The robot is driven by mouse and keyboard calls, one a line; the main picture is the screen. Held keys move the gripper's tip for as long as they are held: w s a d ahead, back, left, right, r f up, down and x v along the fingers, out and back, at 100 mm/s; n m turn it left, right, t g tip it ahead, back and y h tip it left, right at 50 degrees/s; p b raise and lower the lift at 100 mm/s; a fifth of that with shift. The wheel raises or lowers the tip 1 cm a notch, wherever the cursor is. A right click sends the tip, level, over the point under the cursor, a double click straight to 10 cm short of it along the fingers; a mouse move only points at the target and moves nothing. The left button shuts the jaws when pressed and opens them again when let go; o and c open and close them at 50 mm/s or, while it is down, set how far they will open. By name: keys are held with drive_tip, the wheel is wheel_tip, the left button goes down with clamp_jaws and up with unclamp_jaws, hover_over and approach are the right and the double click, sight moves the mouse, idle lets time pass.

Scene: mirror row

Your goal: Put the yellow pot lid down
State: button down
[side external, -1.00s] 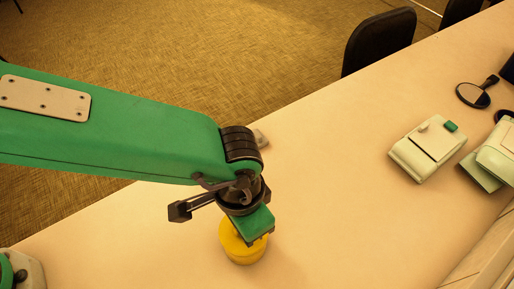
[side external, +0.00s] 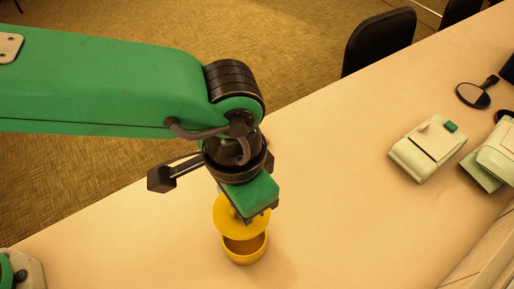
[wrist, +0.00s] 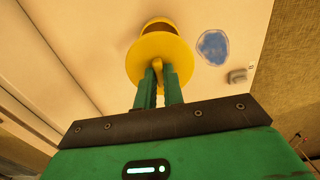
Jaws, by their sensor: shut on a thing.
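The yellow pot lid (side external: 240,218) is a flat round disc held in my gripper (side external: 247,211), which is shut on it. The lid hangs above the open yellow pot (side external: 245,252), with a gap between them, and hides part of the pot's opening. The pot stands upright on the table. In the wrist view, my gripper (wrist: 158,84) grips the knob of the lid (wrist: 160,58), and the pot (wrist: 160,27) shows behind the lid.
A blue patch (wrist: 213,47) and a small grey block (wrist: 238,76) lie near the pot in the wrist view. On the right of the table (side external: 340,200) are a pale green box (side external: 428,148) and a round black mirror (side external: 473,95). The middle is clear.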

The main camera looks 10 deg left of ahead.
idle(0.3)
drive_tip(key=shift+w+d+f, duration=0.2)
drive_tip(key=shift+w+d, duration=0.3)
drive_tip(key=shift+d, duration=0.1)
drive_tip(key=shift+w+d+f, duration=3.7)
drive_tip(key=shift+w+d, duration=0.95)
drive_tip(key=shift+w, duration=0.75)
drive_tip(key=shift+f, duration=4)
drive_tip(key=shift+f, duration=0.1)
drive_tip(key=c, duration=1.5)
unclamp_jaws()
